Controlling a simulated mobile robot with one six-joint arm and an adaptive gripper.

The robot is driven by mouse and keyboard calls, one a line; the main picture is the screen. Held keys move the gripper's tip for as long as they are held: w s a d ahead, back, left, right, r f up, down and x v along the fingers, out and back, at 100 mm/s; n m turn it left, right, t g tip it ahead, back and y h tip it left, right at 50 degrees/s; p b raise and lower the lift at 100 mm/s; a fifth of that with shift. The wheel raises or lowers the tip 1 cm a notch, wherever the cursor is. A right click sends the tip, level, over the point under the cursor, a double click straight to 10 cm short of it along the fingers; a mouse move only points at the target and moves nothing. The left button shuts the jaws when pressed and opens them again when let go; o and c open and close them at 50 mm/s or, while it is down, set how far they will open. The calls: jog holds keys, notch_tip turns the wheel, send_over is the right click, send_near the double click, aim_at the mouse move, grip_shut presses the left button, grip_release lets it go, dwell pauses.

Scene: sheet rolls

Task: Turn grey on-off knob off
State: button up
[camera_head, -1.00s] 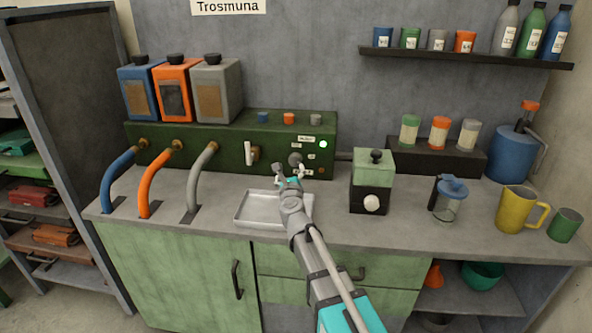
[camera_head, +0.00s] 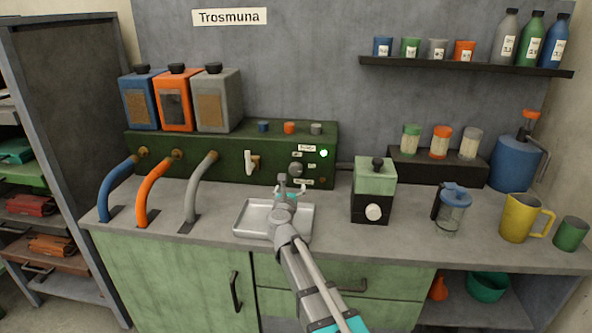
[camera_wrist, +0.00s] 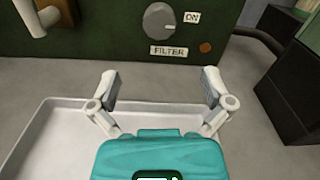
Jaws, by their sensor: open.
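The grey knob (camera_head: 296,169) sits on the front of the dark green machine (camera_head: 222,158), low and right of its white lever. In the wrist view the grey knob (camera_wrist: 160,20) is round with a ridge across it, and the ridge points toward the "ON" label (camera_wrist: 192,18). A "FILTER" label (camera_wrist: 168,51) is below it. My gripper (camera_wrist: 158,85) is open and empty, its two fingers spread wide. It is in front of the knob and lower, apart from it, over the metal tray. In the head view my gripper (camera_head: 290,191) is just below the knob.
The metal tray (camera_head: 247,232) lies under my gripper. A white lever (camera_head: 251,163) is left of the knob. A green light (camera_head: 324,153) shines on the panel. A black and pale green box (camera_head: 372,206) stands to the right.

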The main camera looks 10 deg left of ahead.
aim_at(295, 171)
jog(key=w, duration=1.3)
jog(key=shift+d, duration=0.15)
jog(key=c, duration=1.1)
